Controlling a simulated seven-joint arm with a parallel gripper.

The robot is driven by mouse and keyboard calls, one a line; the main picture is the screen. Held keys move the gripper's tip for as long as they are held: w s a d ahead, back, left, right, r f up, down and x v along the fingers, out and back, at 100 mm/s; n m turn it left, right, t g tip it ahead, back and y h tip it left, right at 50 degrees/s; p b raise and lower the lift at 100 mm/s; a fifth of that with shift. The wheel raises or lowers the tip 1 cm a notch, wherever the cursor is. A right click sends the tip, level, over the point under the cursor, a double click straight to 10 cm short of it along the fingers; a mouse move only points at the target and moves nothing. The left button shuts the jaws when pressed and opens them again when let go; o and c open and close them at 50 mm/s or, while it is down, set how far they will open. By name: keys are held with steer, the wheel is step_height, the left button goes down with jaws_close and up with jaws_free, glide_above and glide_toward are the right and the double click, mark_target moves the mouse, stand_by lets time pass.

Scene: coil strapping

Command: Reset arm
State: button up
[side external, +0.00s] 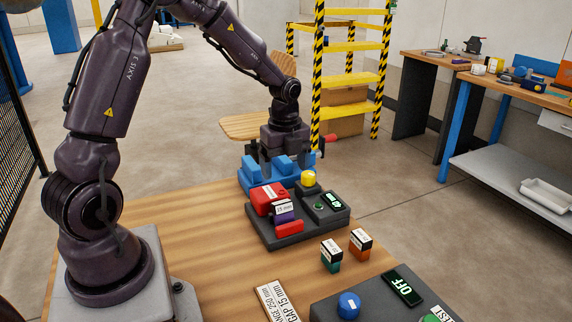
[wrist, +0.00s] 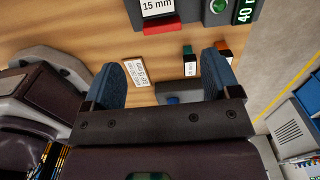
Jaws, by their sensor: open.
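Nearer on the table is a dark grey unit (side external: 285,241) with a red block (side external: 267,197), a purple piece labelled 15 mm (side external: 284,216), a yellow knob (side external: 308,178) and a lit green display (side external: 331,201).
A green block (side external: 331,265) and an orange block (side external: 360,250), both labelled, stand nearer. A printed card (side external: 276,301) lies by a dark panel (side external: 375,295) with a blue knob (side external: 348,305) and an OFF display (side external: 403,287). Yellow steps (side external: 350,77) stand behind.

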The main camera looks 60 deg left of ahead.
steer(key=s+d+r+n+t, duration=0.5)
steer(key=s+d+r+n, duration=0.9)
steer(key=s+r+n, duration=0.2)
steer(key=shift+s+d+r+n+t, duration=0.35)
steer(key=shift+r+n, duration=0.2)
steer(key=shift+n, duration=0.45)
